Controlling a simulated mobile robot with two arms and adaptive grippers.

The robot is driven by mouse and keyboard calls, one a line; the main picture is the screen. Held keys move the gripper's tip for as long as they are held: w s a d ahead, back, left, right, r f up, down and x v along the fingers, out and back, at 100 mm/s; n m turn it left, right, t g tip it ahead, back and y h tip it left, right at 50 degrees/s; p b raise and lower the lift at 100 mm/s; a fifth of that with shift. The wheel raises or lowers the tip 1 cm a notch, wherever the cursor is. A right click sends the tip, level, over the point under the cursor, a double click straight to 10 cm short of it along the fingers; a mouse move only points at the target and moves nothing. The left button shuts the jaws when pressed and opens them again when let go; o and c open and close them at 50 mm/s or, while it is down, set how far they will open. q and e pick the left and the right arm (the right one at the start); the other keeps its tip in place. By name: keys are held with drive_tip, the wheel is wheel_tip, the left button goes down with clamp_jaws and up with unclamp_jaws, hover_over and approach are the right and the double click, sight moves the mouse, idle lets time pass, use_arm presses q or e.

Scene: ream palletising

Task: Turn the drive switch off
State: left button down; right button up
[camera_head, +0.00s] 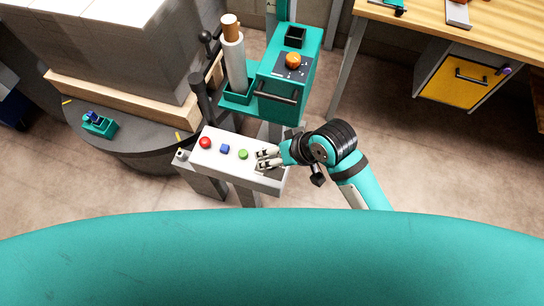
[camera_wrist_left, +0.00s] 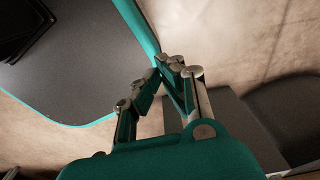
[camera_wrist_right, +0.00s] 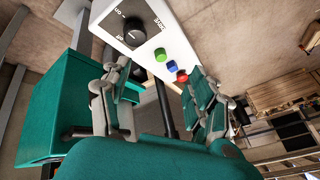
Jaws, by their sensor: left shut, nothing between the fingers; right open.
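My left gripper (camera_wrist_left: 165,72) shows only in the left wrist view, shut and empty.
The panel also carries a green button (camera_head: 243,154), a blue button (camera_head: 225,149) and a red button (camera_head: 205,143). A teal cabinet (camera_head: 283,97) with an orange knob stands behind it. A loaded wooden pallet (camera_head: 130,97) sits on a dark round turntable at left. A workbench (camera_head: 480,35) is at upper right.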

drive_tip(key=w+a+r+n+g+h, duration=0.1)
drive_tip(key=a+r+n+g, duration=0.2)
drive_tip(key=a+r, duration=0.35)
drive_tip(key=w+d+m+h, duration=0.2)
drive_tip(key=w+d+h, duration=0.15)
drive_tip(key=d, duration=0.25)
use_arm(q)
drive_tip(key=shift+w+r, duration=0.1)
drive_tip(key=shift+w, duration=0.35)
use_arm(e)
drive_tip(key=shift+h, duration=0.45)
drive_tip(key=f, duration=1.7)
drive_tip(key=shift+s+a+f, duration=0.15)
drive_tip(key=shift+s+a, duration=0.05)
drive_tip(key=shift+a, duration=0.05)
drive_tip(key=c, duration=1.1)
drive_tip(key=shift+c, duration=0.2)
